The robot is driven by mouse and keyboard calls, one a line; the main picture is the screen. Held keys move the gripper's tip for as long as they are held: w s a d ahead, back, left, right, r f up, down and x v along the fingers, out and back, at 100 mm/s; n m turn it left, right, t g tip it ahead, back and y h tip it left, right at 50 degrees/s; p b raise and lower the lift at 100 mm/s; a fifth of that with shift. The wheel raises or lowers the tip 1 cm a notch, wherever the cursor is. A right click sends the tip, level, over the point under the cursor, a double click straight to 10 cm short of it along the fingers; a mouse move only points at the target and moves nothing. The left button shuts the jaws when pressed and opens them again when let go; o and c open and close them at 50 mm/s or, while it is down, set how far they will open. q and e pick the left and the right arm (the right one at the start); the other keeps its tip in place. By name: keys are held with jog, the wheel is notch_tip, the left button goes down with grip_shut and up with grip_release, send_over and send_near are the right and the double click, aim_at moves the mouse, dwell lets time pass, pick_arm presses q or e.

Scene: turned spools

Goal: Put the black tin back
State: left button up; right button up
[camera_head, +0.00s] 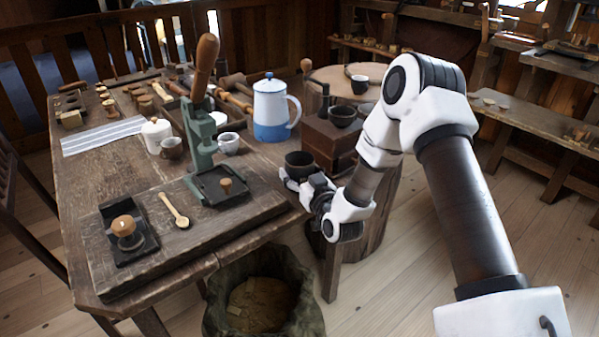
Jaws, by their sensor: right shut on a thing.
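The black tin (299,166), a dark open-topped round vessel, is at the front right corner of the workbench. My right gripper (298,182) reaches in from the right and is shut on the tin. Its fingers and wrist hide part of the tin's lower side, so I cannot tell whether the tin touches the bench or is held just above it. My left gripper is not in view.
A wooden box (330,143) with a dark bowl (343,112) stands close behind the tin. A blue-and-white pot (270,108), a green lever press (199,150) and a wooden spoon (175,212) are on the workbench (200,240). A sack (262,300) stands below its front edge.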

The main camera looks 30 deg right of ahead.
jog(key=shift+f, duration=0.1)
jog(key=o, duration=1.2)
jog(key=shift+s, duration=0.2)
jog(key=s+a, duration=0.2)
jog(key=s, duration=1)
jog(key=s+a+f+n+g+y, duration=0.1)
jog(key=s+a+f+g, duration=0.25)
jog(key=f, duration=0.35)
jog(key=s+a+f+g+y, duration=0.1)
jog(key=s+a+f+g, duration=0.25)
jog(key=f, duration=0.35)
jog(key=s+a+f+n+g+y, duration=0.1)
jog(key=s+a+f+g, duration=0.25)
jog(key=f, duration=0.35)
jog(key=s+f+g, duration=0.2)
jog(key=s, duration=0.3)
jog(key=s+a+f+g, duration=0.1)
jog(key=s+f+g, duration=0.1)
jog(key=s, duration=0.3)
jog(key=s+f+g, duration=0.3)
jog(key=s, duration=0.1)
jog(key=shift+s+a+m+g+p, duration=0.25)
jog(key=shift+s+a+m+p, duration=0.05)
jog(key=shift+s+a+m, duration=0.1)
